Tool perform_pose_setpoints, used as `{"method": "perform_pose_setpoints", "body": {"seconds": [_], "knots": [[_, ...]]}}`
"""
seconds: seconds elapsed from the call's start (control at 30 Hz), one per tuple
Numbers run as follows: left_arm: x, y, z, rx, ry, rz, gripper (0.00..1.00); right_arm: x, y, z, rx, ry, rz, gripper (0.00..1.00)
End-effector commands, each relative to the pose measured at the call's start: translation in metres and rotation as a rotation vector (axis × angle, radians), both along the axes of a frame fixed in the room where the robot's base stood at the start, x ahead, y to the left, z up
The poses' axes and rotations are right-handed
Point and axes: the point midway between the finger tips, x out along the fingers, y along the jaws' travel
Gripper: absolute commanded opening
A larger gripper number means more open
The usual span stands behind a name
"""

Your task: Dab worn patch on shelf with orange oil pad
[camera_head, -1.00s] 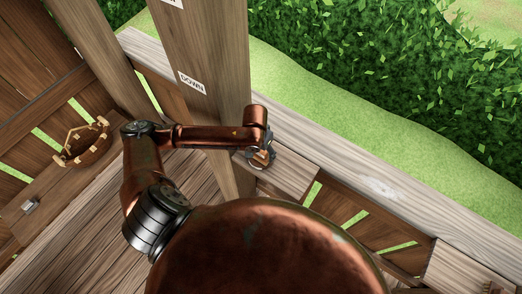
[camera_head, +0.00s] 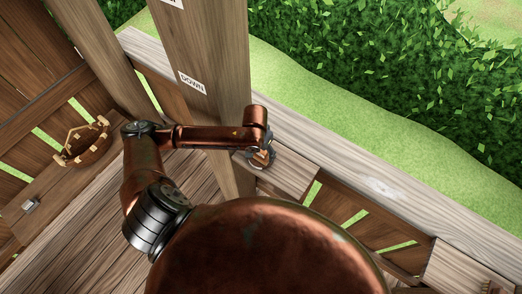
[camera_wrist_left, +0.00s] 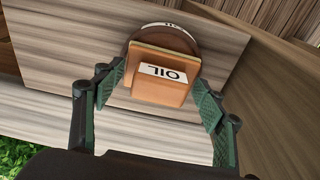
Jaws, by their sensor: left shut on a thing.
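The orange oil pad (camera_wrist_left: 160,80), a block with a white label reading OIL, is between the green-padded fingers of my left gripper (camera_wrist_left: 158,98) in the left wrist view. A round dark-rimmed dish (camera_wrist_left: 193,34) lies just behind the pad; I cannot tell whether they touch. In the head view my left gripper (camera_head: 262,158) is over a small wooden board, shut on the pad, with a little orange showing. A pale worn patch (camera_head: 381,188) marks the long wooden ledge to the right, apart from the gripper. My right gripper is out of view.
A wooden post (camera_head: 205,90) with a DOWN label stands just left of the gripper. The small board (camera_head: 292,175) joins the long ledge (camera_head: 330,155). A basket-like item (camera_head: 82,145) sits on a left bench. Another board (camera_head: 460,272) is at lower right.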

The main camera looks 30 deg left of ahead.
Motion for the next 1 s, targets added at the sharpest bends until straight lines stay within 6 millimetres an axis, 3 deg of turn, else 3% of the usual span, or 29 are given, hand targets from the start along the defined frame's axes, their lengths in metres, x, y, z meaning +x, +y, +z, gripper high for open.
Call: {"method": "perform_pose_setpoints", "body": {"seconds": [1.0], "knots": [[-0.0010, -0.0001, -0.0016, 0.000, 0.003, 0.000, 0.45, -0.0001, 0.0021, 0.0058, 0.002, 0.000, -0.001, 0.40]]}}
